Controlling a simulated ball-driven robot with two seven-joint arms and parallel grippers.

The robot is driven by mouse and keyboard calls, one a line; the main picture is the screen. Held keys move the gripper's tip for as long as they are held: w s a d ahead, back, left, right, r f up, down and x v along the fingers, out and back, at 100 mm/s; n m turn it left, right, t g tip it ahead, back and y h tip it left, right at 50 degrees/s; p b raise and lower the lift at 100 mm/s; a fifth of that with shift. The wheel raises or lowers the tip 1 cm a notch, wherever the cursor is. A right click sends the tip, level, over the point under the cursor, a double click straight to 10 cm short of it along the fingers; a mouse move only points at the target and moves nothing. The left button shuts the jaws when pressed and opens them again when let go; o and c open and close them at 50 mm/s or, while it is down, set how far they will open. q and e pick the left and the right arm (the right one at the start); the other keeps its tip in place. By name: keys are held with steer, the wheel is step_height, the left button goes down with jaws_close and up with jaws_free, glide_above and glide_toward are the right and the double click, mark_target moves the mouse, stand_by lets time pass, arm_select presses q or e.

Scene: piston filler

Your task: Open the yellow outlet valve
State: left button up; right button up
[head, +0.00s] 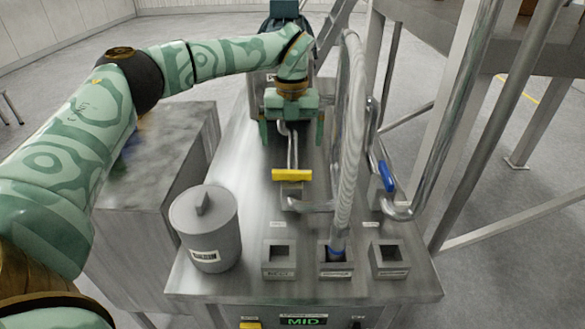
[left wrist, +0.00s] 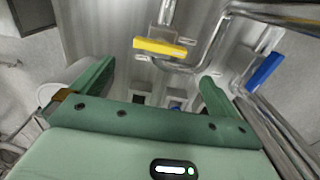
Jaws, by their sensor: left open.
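The yellow outlet valve handle (head: 292,175) sits on a pipe above the steel machine top, its bar lying crosswise to the pipe in the head view. It also shows in the left wrist view (left wrist: 160,47), ahead of the fingers and untouched. My left gripper (head: 292,133) is open and empty, behind the yellow handle in the head view, with its fingers pointing down on either side of the pipe. The fingers also show in the left wrist view (left wrist: 155,88). My right gripper is not in view.
A blue valve handle (head: 387,176) stands to the right on another pipe. A ribbed hose (head: 349,130) rises close to the right of my gripper. A grey lidded canister (head: 206,230) stands at the left front. Square sockets (head: 279,256) line the front edge.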

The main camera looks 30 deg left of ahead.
mark_target(292, 171)
arm_select(q)
step_height(292, 171, down, 10)
stand_by(0.3)
steer(key=c, duration=0.7)
